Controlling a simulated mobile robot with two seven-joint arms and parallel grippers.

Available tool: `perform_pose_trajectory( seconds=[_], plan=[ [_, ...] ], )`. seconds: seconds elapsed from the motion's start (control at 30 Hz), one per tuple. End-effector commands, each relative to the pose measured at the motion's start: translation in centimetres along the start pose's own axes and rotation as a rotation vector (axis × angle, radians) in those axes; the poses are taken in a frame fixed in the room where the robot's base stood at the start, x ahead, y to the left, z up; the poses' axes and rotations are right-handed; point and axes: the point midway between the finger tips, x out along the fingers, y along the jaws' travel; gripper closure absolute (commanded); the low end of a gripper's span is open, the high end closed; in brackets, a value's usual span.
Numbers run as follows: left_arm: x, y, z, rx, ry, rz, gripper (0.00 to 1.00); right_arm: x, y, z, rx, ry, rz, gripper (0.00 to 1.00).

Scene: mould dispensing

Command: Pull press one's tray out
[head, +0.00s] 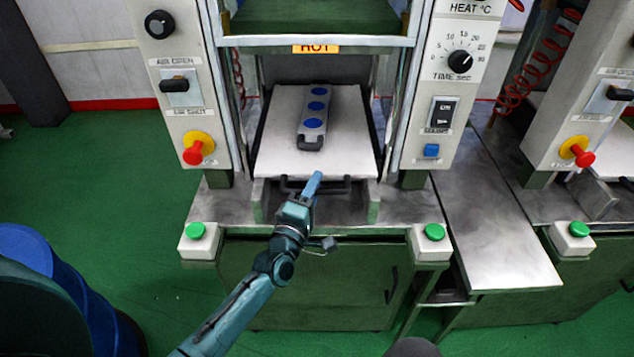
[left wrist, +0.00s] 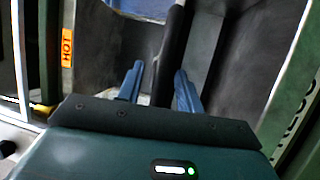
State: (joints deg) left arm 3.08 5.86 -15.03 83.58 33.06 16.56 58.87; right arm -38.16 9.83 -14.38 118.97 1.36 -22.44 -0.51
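Press one's tray (head: 275,140) is a pale flat plate inside the press, below the HOT label. A grey mould (head: 310,132) with three blue round spots and a dark handle lies on it. The tray's dark bar handle (head: 338,187) is at its front edge. My left gripper (head: 313,182) is at this handle. In the left wrist view, the two blue fingers (left wrist: 158,88) are apart, with the dark handle bar (left wrist: 168,60) running between them. I cannot tell whether either finger touches the bar. My right gripper is not in view.
Green buttons (head: 195,230) stand on both front corners of the press bench. The press's side panels (head: 190,90) flank the tray. A bare metal side table (head: 495,235) is on the right, before a second press (head: 595,110). A blue drum (head: 45,265) stands at lower left.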

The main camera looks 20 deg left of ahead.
Motion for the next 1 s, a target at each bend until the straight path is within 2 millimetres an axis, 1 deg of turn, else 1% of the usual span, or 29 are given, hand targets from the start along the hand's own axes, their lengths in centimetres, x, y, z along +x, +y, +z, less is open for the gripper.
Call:
perform_pose_trajectory(
  seconds=[0.03,0.17,0.47,0.9,1.0],
  plan=[
    [0.58,0.02,0.02,0.000,0.000,0.000,0.64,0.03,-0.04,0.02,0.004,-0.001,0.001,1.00],
    [1.26,-0.03,0.04,0.000,-0.001,-0.001,0.64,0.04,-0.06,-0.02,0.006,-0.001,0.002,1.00],
    [1.40,-0.02,0.04,0.000,-0.001,-0.001,0.65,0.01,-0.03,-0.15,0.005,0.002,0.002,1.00],
    [1.44,0.17,0.00,0.000,0.001,0.004,1.00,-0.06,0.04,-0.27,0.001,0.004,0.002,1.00],
    [1.46,0.25,-0.01,0.001,0.001,0.006,1.00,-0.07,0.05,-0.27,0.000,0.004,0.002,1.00]
  ],
)
